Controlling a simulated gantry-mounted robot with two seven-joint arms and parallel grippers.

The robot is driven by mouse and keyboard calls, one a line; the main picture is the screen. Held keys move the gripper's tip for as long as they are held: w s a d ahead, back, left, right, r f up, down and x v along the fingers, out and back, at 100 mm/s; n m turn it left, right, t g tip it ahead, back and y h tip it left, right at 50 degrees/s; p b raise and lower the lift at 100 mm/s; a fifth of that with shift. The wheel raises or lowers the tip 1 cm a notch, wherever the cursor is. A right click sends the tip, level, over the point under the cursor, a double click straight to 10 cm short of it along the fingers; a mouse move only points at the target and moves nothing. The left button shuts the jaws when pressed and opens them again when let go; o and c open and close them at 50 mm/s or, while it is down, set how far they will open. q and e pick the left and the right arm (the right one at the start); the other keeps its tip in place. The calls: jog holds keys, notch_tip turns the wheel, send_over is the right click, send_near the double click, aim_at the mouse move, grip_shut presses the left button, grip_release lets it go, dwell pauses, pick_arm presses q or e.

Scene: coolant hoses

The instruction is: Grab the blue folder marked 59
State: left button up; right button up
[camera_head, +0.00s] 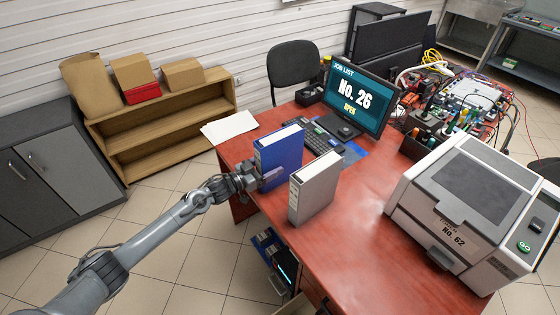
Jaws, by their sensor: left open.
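A blue folder (282,149) stands upright on the red desk, with its white paper edge facing up. I can read no number on it from here. My left gripper (266,178) is at the folder's near left side, low down, and is open. It overlaps the folder's lower part in the picture; I cannot tell whether the fingers are around it or only beside it. My right gripper is not in view.
A grey folder (314,187) stands upright just right of the blue one. Behind are a keyboard (319,138) and a monitor (358,97) reading "No. 26 OPEN". A large printer (462,205) marked "No. 62" stands at right. Red desk (365,240) is clear between.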

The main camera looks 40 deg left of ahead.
pick_arm(q)
jog(key=shift+x, duration=0.8)
jog(key=c, duration=1.3)
